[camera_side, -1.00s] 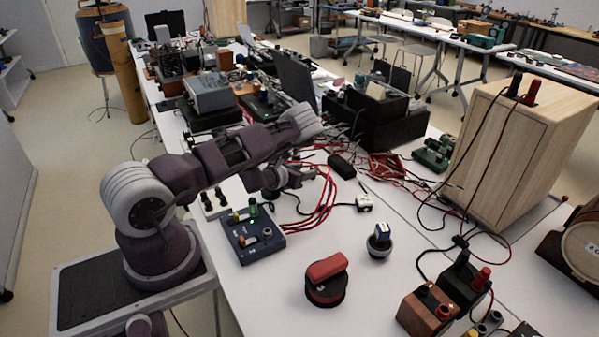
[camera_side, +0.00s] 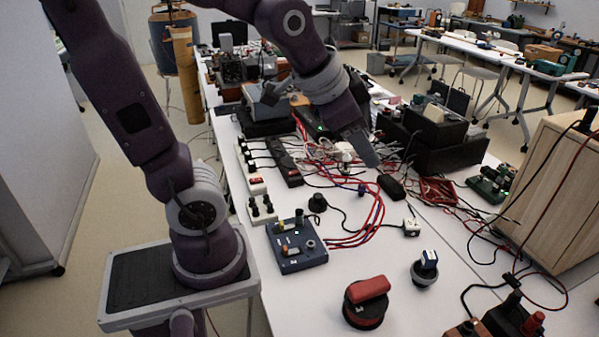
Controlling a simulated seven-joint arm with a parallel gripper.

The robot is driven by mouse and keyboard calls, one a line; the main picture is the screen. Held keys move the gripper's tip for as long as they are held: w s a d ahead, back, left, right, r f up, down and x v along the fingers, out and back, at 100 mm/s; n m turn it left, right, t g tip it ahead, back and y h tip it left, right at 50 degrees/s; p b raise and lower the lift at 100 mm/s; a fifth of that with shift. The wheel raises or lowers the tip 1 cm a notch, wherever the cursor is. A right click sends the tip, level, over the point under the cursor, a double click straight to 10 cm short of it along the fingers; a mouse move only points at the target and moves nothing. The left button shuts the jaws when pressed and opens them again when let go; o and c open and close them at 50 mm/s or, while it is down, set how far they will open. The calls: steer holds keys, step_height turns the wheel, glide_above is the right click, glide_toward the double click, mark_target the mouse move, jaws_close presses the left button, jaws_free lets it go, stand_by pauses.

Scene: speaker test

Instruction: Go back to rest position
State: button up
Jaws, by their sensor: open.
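My gripper (camera_side: 362,148) points down over the back-middle of the white table, above the cables. It shows small and dark, and I see nothing held in it. It is open. My arm rises from its base at the left, leaves the top of the picture and comes down again to the gripper. The gap between the fingertips and the cables below is hard to judge.
Below the gripper lie red and white cables (camera_side: 372,215). A blue box with knobs (camera_side: 298,262), a red-topped round switch (camera_side: 367,303) and a small blue-topped knob (camera_side: 425,268) stand in front. A wooden speaker cabinet (camera_side: 548,195) stands at right. Black boxes (camera_side: 445,150) stand behind.

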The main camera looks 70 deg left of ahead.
steer(key=s+d+n+g, duration=0.1)
steer(key=s+d+n, duration=0.2)
steer(key=s, duration=1)
steer(key=shift+d+h, duration=0.4)
steer(key=shift+d, duration=0.6)
steer(key=shift+f, duration=0.1)
